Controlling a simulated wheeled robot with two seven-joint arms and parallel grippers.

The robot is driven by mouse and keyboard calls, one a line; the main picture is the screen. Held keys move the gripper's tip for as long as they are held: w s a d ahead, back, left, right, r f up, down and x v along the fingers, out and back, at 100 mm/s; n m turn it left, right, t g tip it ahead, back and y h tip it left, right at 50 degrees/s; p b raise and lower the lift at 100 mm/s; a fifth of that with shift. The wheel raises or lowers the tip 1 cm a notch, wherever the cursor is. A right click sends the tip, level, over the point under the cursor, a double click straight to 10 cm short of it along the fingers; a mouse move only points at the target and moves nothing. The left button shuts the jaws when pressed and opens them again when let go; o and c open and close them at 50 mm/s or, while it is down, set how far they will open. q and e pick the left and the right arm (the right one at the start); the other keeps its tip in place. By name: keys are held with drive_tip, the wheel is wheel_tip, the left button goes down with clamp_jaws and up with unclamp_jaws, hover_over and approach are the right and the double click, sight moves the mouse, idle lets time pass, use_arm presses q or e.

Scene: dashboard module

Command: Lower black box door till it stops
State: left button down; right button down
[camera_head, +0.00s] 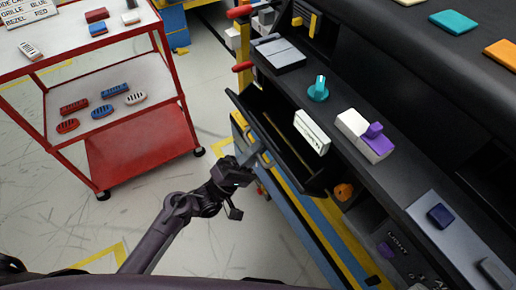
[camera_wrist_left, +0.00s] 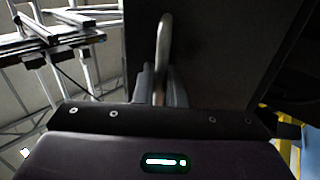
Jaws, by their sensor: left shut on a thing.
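The black box door (camera_head: 265,125) is in the dark dashboard module, left of centre of its front in the head view. It is tilted outward, with a dark gap behind its upper edge. In the left wrist view the door is a dark panel (camera_wrist_left: 225,50) close ahead. My left gripper (camera_head: 256,160) is at the door's outer face, shut on its handle. The handle (camera_wrist_left: 164,50) shows in the wrist view as a curved metal bar running between the fingers. The fingers partly hide it. My right gripper is not in view.
A red cart (camera_head: 130,117) with small parts stands at the left. A white block (camera_head: 312,131) sits beside the door opening. A teal knob (camera_head: 318,89) and a white and purple block (camera_head: 366,136) are on the module. Open floor (camera_head: 165,170) lies between cart and module.

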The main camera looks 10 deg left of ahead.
use_arm(q)
drive_tip(key=shift+f, duration=0.1)
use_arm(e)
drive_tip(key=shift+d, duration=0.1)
use_arm(q)
drive_tip(key=c, duration=1.9)
unclamp_jaws()
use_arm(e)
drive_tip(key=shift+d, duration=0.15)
